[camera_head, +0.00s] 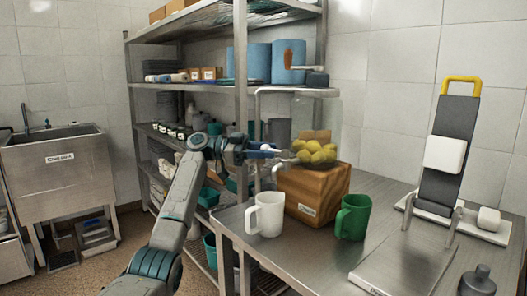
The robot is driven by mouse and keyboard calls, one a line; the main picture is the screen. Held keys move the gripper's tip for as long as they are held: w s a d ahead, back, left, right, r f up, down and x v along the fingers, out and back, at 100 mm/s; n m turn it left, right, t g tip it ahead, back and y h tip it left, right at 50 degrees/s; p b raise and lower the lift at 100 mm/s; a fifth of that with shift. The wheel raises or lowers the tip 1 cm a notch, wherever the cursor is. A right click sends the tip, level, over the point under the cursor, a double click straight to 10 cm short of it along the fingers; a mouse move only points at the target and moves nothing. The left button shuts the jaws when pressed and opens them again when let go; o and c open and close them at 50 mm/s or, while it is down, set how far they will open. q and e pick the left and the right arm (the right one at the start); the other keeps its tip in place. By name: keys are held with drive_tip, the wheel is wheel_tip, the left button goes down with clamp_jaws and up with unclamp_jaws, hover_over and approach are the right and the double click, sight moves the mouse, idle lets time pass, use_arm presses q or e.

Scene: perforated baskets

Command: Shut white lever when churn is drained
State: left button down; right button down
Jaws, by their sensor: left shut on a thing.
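The churn (325,112) is a clear jar on a wooden block (312,193) at the table's back left. Yellow lumps (317,153) lie in its bottom; I can make out no liquid, but the picture is too small to be sure. My left gripper (286,154) is at the churn's lower left side, shut on a small pale part there that looks like the white lever. The jaws mostly hide the lever, so its angle cannot be told. A white mug (266,215) stands below, in front of the block's left side. My right gripper is not in view.
A green mug (353,217) stands right of the block. A dark upright stand (447,150) with a yellow handle is at the table's right, and a dark weight (480,280) is near its front. Shelving (241,60) rises close behind my left arm.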

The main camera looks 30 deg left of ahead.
use_arm(q)
drive_tip(key=shift+r, duration=0.1)
idle(0.4)
drive_tip(key=c, duration=1.4)
unclamp_jaws()
drive_tip(key=shift+c, duration=0.2)
drive_tip(key=o, duration=0.4)
drive_tip(key=shift+w+d, duration=0.2)
drive_tip(key=shift+c, duration=0.2)
drive_tip(key=shift+o, duration=0.8)
drive_tip(key=shift+w+d, duration=0.15)
drive_tip(key=v, duration=1.1)
drive_tip(key=shift+b, duration=0.35)
drive_tip(key=shift+c, duration=0.2)
